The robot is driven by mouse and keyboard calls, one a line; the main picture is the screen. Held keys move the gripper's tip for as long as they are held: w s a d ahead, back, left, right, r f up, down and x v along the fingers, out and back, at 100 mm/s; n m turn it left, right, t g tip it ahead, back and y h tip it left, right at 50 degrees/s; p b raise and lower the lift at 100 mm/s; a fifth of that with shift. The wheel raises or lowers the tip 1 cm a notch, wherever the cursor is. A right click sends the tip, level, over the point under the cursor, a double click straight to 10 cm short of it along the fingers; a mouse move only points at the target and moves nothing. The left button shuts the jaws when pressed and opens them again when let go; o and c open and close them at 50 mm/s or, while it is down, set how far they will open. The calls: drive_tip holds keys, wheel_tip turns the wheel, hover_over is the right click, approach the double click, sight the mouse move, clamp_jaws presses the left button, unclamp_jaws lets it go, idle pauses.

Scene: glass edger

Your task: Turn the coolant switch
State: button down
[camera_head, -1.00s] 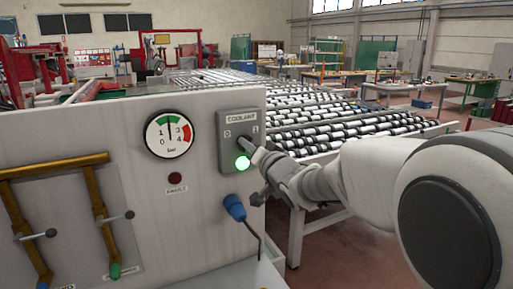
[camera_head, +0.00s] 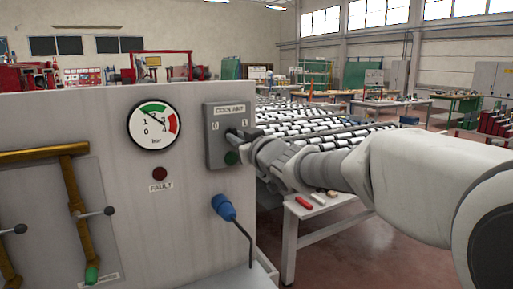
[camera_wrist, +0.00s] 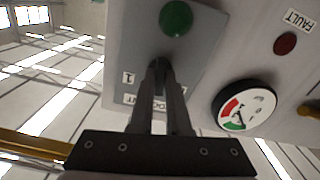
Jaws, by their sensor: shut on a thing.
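The grey coolant switch box (camera_head: 216,148) is on the right end of the pale machine panel, labelled COOLANT, with 0 at left and 1 at right. My gripper (camera_head: 242,136) reaches it from the right and is shut on the switch knob. The fingers hide the knob, so I cannot read its position. In the wrist view the gripper (camera_wrist: 160,68) points at the face of the box (camera_wrist: 205,50), between the labels and the green lamp (camera_wrist: 176,18). That lamp also shows in the head view (camera_head: 232,158), dark green and unlit.
A pressure gauge (camera_head: 154,126) and a dark red fault lamp (camera_head: 159,173) are left of the box. A blue-handled tool (camera_head: 223,207) hangs below it. Brown pipes with levers (camera_head: 78,195) are at left. A roller table (camera_head: 310,120) stands behind my arm.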

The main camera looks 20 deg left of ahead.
drive_tip(key=n+b, duration=0.3)
drive_tip(key=n, duration=0.2)
drive_tip(key=shift+n, duration=0.4)
idle(0.4)
drive_tip(key=c, duration=0.9)
unclamp_jaws()
drive_tip(key=p+v, duration=0.1)
drive_tip(key=v, duration=1.6)
drive_tip(key=shift+s+d, duration=0.1)
drive_tip(key=shift+d, duration=0.15)
